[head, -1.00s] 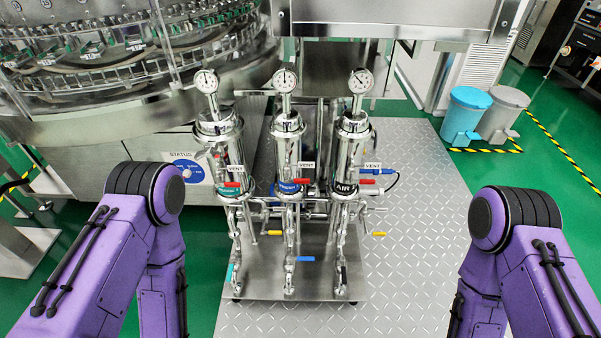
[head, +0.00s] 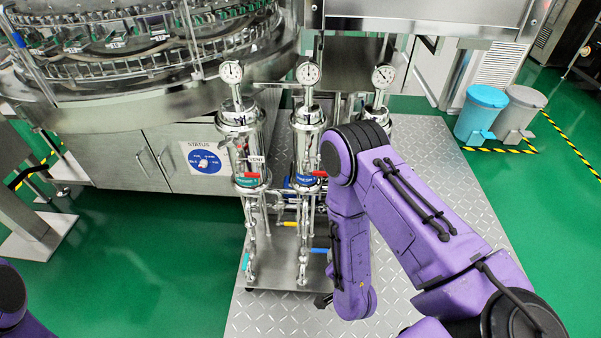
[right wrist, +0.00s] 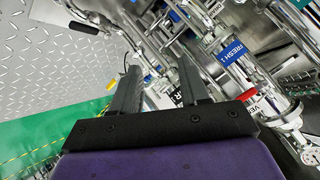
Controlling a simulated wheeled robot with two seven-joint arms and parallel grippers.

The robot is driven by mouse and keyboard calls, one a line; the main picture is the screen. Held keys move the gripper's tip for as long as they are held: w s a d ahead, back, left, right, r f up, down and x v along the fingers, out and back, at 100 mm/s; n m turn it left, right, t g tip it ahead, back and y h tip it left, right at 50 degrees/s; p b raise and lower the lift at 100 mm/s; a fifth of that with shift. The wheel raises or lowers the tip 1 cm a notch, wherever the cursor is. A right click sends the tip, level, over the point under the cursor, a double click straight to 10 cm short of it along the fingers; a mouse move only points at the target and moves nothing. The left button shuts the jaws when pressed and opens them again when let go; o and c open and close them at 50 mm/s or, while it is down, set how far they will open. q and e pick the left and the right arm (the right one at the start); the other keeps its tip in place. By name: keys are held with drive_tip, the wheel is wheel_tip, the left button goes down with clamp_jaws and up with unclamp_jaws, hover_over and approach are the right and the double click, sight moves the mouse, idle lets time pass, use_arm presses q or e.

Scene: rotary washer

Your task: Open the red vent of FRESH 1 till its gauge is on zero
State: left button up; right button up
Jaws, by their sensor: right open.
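The FRESH 1 housing is the middle steel cylinder (head: 307,150), with a blue label band that reads FRESH 1 in the right wrist view (right wrist: 236,51). Its round white gauge (head: 308,73) shows a needle pointing roughly up; the exact reading is too small to tell. Its red vent handle (head: 318,173) sticks out at the right of the cylinder, just left of my right arm. A red handle (right wrist: 246,95) beside a VENT tag also shows in the right wrist view. My right gripper (right wrist: 158,65) is open and empty, close to the pipework. My left gripper is out of view.
The teal-labelled housing (head: 241,150) stands left, with its own red vent handle (head: 252,175). My right arm covers most of the right housing. Yellow (head: 286,224) and blue (head: 320,250) handles sit lower. Bins (head: 480,112) stand far right.

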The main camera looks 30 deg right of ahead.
drive_tip(key=w+r+m+t+h, duration=0.25)
drive_tip(key=w+r+m, duration=0.25)
drive_tip(key=w, duration=0.3)
drive_tip(key=m+t+h, duration=0.3)
drive_tip(key=m, duration=0.3)
approach(321, 175)
drive_tip(key=shift+y, duration=0.25)
drive_tip(key=x, duration=1)
drive_tip(key=shift+w+d+r, duration=0.15)
drive_tip(key=shift+w+d, duration=0.05)
drive_tip(key=shift+d, duration=0.15)
drive_tip(key=shift+c, duration=0.3)
clamp_jaws()
